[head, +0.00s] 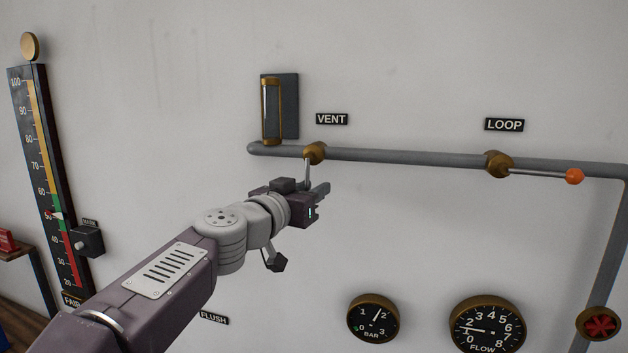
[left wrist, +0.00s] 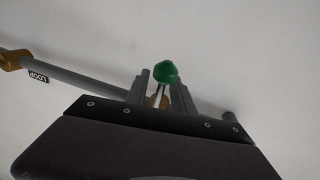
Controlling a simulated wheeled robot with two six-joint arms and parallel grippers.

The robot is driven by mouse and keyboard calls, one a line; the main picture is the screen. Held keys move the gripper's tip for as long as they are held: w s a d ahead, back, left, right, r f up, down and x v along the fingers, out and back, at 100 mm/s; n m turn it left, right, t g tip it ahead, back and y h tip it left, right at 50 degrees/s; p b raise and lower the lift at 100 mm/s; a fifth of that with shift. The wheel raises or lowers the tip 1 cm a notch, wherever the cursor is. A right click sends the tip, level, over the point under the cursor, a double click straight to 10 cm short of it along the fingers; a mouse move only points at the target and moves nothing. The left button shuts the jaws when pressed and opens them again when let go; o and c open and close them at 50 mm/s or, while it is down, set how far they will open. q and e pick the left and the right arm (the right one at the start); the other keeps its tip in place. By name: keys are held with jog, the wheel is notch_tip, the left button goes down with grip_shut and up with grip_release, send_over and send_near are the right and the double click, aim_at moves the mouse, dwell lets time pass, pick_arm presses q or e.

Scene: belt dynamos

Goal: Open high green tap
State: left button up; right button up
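The green tap's round knob (left wrist: 165,72) shows in the left wrist view, on a thin lever (left wrist: 158,96). In the head view its brass valve (head: 315,152) is on the upper pipe beside the VENT label, and the lever (head: 308,172) hangs down, across the pipe. The knob is hidden there behind my left gripper (head: 322,191). In the left wrist view the two fingers of my left gripper (left wrist: 160,92) stand open on either side of the lever, with gaps showing; the knob is at the fingertips. My right gripper is not in view.
A second valve (head: 498,163) under the LOOP label has an orange-knobbed lever (head: 574,176) lying along the pipe (head: 400,157). A brass-capped sight glass (head: 271,112) is above the VENT valve. Two dials, BAR (head: 373,318) and FLOW (head: 487,326), and a red handwheel (head: 599,325) are lower.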

pick_arm(q)
jog(key=shift+w+d, duration=0.3)
jog(key=shift+w, duration=0.05)
jog(key=shift+s+a, duration=0.1)
grip_shut()
dwell(1.1)
